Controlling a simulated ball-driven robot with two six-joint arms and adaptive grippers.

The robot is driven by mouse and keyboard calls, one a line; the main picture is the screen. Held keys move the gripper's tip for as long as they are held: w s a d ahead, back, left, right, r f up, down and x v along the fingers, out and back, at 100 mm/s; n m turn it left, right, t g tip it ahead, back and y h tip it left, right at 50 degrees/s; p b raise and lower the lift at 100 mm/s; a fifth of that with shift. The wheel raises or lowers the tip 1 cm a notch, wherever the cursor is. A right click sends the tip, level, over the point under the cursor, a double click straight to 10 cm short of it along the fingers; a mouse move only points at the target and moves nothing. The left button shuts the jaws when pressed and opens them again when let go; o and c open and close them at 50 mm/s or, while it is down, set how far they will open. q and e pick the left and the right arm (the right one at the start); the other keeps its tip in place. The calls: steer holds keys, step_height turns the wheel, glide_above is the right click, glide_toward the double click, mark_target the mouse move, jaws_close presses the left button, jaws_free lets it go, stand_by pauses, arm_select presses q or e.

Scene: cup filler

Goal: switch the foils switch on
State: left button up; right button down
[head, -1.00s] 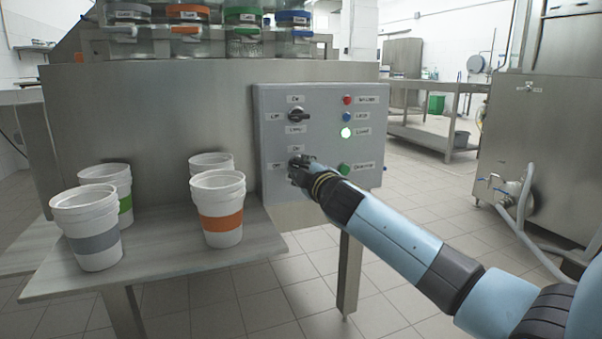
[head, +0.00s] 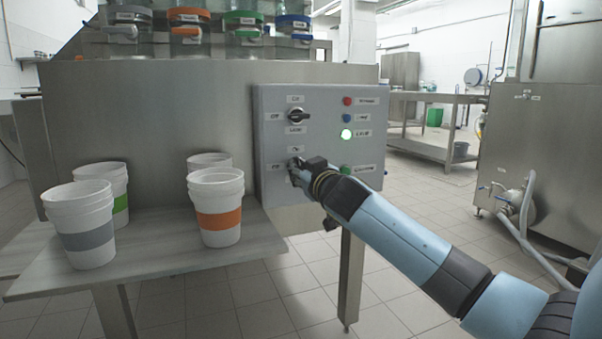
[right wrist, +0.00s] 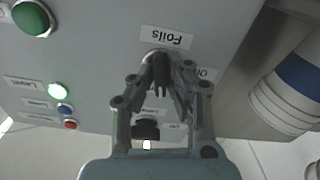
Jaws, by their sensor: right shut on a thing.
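The grey control panel (head: 273,215) on the machine front carries two rotary switches. The foils switch is the lower one; its dark knob (right wrist: 160,72) sits beside an upside-down "Foils" label (right wrist: 166,37) in the right wrist view. My right gripper (head: 294,172) is at this switch in the head view, and in the wrist view (right wrist: 160,82) its fingers are shut around the knob. The gripper hides most of the switch in the head view, so its exact setting is hard to tell. My left gripper is out of view.
The upper switch (head: 298,116) is just above my gripper. Red (head: 347,101), blue (head: 347,118), lit green (head: 346,134) and dark green (head: 346,170) buttons or lamps are to the right. Stacked cups, including an orange-banded stack (head: 219,222), stand on the shelf (head: 150,260) at left.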

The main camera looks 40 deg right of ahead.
steer(key=shift+f+m, duration=0.2)
steer(key=shift+m, duration=1.2)
steer(key=shift+b, duration=0.3)
steer(key=c, duration=1.4)
jaws_free()
steer(key=shift+r, duration=0.15)
steer(key=shift+o, duration=0.2)
steer(key=shift+s, duration=0.1)
steer(key=v, duration=1.2)
